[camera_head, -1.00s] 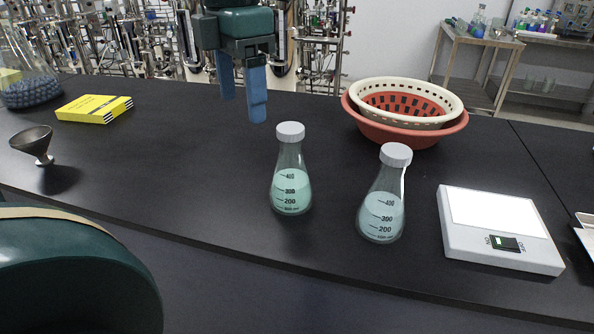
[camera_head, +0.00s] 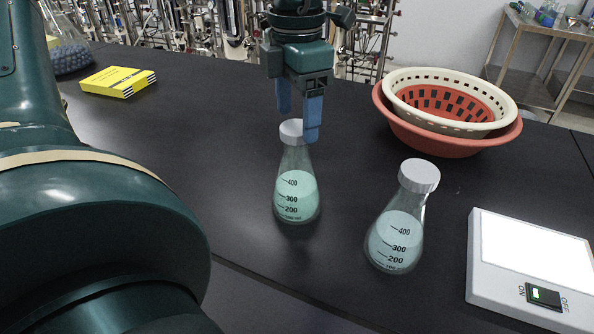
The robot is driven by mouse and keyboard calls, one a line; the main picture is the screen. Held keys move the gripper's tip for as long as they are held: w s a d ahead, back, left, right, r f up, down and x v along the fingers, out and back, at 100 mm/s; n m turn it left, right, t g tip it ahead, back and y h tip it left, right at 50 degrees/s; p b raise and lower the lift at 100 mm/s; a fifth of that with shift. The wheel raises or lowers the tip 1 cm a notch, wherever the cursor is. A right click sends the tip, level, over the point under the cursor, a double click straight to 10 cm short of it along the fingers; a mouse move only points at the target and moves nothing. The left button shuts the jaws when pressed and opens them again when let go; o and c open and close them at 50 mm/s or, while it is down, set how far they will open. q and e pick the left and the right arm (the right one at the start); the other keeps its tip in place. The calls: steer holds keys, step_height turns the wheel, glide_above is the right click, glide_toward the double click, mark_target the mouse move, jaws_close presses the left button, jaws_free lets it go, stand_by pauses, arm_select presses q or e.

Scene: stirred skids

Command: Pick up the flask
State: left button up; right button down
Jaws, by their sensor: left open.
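Two capped conical flasks stand upright on the black bench. The left flask (camera_head: 297,190) holds green liquid and has a grey-white cap. The right flask (camera_head: 396,236) holds paler bluish liquid and also has a grey-white cap. My left gripper (camera_head: 298,122) points down at the left flask's cap, with its blue fingers apart. One finger overlaps the cap's right side in the picture, and the other is at the upper left of the cap. I cannot tell whether they touch it. My right gripper is not in view.
A cream basket nested in a red basket (camera_head: 440,143) stands behind the right flask. The bench (camera_head: 210,140) left of the flasks is clear.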

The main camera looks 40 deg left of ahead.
mark_target(296, 127)
arm_select(q)
step_height(296, 127, down, 6)
steer(key=shift+s+d+r, duration=0.1)
steer(key=shift+r, duration=0.05)
stand_by(0.3)
jaws_close()
stand_by(0.6)
